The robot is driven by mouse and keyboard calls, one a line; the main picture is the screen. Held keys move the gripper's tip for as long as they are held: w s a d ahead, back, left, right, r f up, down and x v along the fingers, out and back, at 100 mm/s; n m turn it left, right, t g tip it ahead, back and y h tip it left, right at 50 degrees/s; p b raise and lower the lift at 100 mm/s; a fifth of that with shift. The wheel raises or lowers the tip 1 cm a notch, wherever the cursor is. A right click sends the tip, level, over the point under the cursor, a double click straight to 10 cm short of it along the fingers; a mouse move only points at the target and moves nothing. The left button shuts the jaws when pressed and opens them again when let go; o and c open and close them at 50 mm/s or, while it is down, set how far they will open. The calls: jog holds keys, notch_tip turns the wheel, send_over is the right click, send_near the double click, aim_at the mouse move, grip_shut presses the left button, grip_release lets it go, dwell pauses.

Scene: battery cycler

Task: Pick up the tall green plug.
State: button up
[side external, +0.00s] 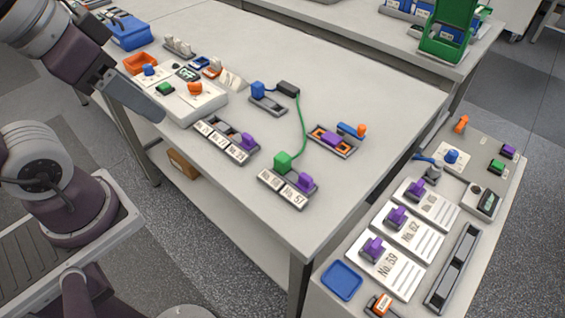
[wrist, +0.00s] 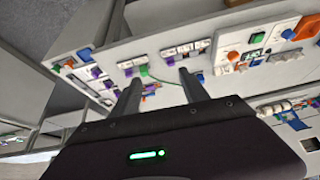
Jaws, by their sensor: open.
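The tall green plug (side external: 283,160) stands upright at the left end of a grey holder (side external: 272,182) marked with number labels, near the front of the main table. A green cable (side external: 305,128) runs from it to a black box (side external: 288,88). In the wrist view the green plug (wrist: 143,70) looks small and far off, between the fingers in the picture. My gripper (wrist: 160,77) is open and empty, its two dark fingers apart. In the side external view my gripper (side external: 140,102) is at the upper left, well away from the plug, with its fingertips hard to make out.
A purple plug (side external: 305,181) stands right beside the green one. A holder with white cards (side external: 215,141) and a white device with knobs (side external: 190,100) lie to the left. An orange and purple tray (side external: 331,139) is to the right.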

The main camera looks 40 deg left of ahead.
jog(key=w+d+m+g, duration=0.1)
jog(key=w+m+g, duration=0.1)
jog(key=w+m, duration=0.4)
jog(key=m+g, duration=0.3)
jog(key=m, duration=0.8)
send_over(283, 156)
notch_tip(283, 156, down, 15)
jog(key=shift+s+r, duration=0.1)
jog(key=shift+s, duration=0.05)
jog(key=shift+m+g, duration=0.3)
notch_tip(283, 156, down, 8)
grip_shut()
